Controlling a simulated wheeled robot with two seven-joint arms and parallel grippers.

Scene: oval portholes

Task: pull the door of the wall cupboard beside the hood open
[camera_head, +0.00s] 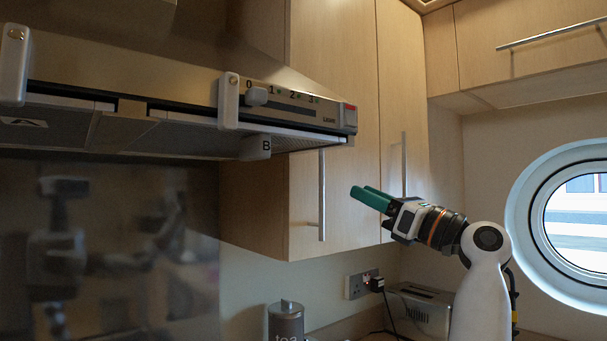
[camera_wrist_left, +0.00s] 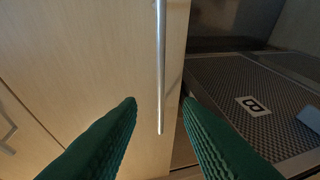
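The wall cupboard door (camera_head: 335,100) beside the hood is pale wood and looks shut. Its upright silver bar handle (camera_head: 322,195) is near the hood side. My left gripper (camera_head: 362,194), with green fingers, is in front of the door, to the right of the handle in the head view. In the left wrist view the open fingers (camera_wrist_left: 158,100) are spread wide, and the handle (camera_wrist_left: 160,70) shows between them, with its end visible. The fingers do not visibly touch the handle. My right gripper is not in view.
The steel hood (camera_head: 170,90) juts out left of the door; its perforated underside (camera_wrist_left: 255,100) shows in the left wrist view. A second door handle (camera_head: 404,165) is to the right. Below are a tea canister (camera_head: 286,322), a socket and a toaster (camera_head: 420,310).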

